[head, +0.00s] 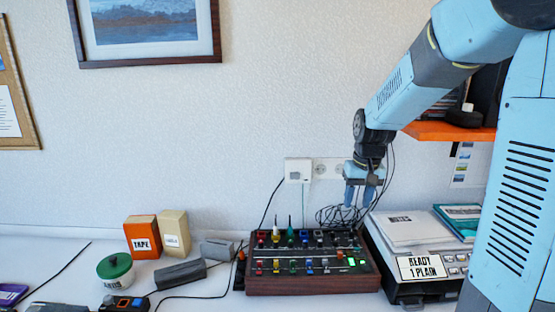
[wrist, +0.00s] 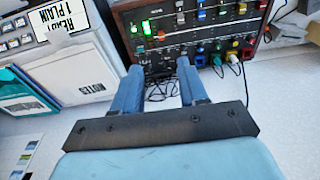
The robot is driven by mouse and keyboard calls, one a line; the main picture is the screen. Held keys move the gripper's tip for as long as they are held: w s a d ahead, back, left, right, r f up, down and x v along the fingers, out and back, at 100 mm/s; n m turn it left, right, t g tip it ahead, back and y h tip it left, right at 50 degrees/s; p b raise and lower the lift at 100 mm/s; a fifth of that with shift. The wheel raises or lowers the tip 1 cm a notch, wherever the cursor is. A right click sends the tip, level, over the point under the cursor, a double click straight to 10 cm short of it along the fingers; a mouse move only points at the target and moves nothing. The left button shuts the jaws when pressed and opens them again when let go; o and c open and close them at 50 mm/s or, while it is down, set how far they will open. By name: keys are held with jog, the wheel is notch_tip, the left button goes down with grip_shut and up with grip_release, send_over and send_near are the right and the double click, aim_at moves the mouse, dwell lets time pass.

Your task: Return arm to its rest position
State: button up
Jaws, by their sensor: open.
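My gripper (head: 361,196) hangs from my blue arm above the rear right corner of the dark mixer box (head: 312,285). In the wrist view my gripper (wrist: 158,85) shows two blue fingers, spread apart with nothing between them. The mixer box also shows in the wrist view (wrist: 185,35), beyond the fingertips, with lit green indicators and coloured knobs. A tangle of black cables (wrist: 160,92) lies behind the box, seen between the fingers. I cannot tell the exact gap between the fingertips and the box.
A printer (head: 425,265) with papers on top stands right of the mixer. An orange shelf (head: 450,131) juts from the wall behind my arm. An orange tape box (head: 142,237), a green-lidded jar (head: 115,270) and grey blocks stand at left. The air above the left desk is clear.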

jog(key=s+r+t, duration=0.1)
jog(key=s+r, duration=0.2)
jog(key=s, duration=0.4)
jog(key=s+r+t, duration=0.1)
jog(key=s+r, duration=0.3)
jog(key=s, duration=0.4)
jog(key=s+d+r+t, duration=0.1)
jog(key=s+r+t, duration=0.1)
jog(key=s, duration=0.6)
jog(key=shift+r, duration=0.85)
dwell(0.3)
